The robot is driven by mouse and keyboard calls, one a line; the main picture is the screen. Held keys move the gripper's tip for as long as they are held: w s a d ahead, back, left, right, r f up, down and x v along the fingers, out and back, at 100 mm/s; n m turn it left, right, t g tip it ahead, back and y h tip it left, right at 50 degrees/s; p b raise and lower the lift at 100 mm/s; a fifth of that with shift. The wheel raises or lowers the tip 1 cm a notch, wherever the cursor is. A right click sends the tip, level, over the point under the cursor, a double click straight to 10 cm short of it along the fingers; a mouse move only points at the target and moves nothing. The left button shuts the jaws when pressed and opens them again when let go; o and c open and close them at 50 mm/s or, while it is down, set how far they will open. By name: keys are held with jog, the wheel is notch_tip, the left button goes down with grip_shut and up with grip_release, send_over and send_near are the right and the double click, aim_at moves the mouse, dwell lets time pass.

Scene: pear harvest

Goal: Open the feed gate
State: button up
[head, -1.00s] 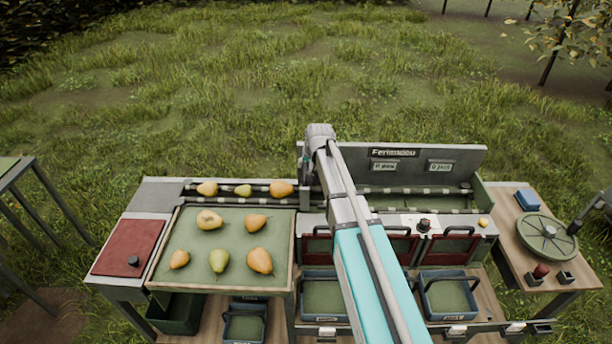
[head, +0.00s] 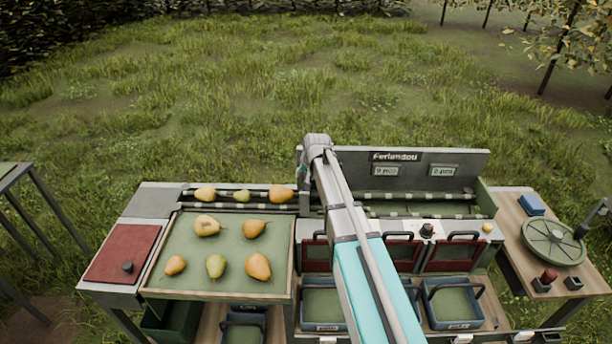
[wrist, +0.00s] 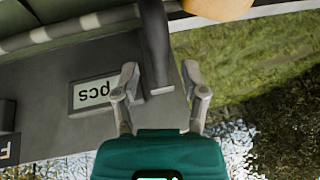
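In the wrist view my gripper (wrist: 160,72) has its two fingers apart. A dark upright bar with a grey end (wrist: 155,45) passes between them, with gaps showing on both sides, so it is not clamped. I cannot tell for certain that this bar is the feed gate's handle. In the head view my grey and teal arm reaches to the back of the station and hides the gripper and the gate area. Three pears (head: 242,196) lie in the feed lane (head: 222,208) left of my arm.
A green tray (head: 190,250) holds several pears, beside a red pad (head: 122,254). A grey sign panel (head: 410,165) stands behind the right lane. Red-fronted flaps (head: 455,255) and blue bins (head: 452,325) sit in front. A side table with a round green lid (head: 553,240) is at right.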

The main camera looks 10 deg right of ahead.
grip_shut()
jog(key=shift+r, duration=0.15)
notch_tip(320, 180, up, 7)
jog(key=p, duration=0.7)
jog(key=shift+w, duration=0.1)
jog(key=shift+o, duration=0.6)
grip_release()
jog(key=shift+f, duration=0.2)
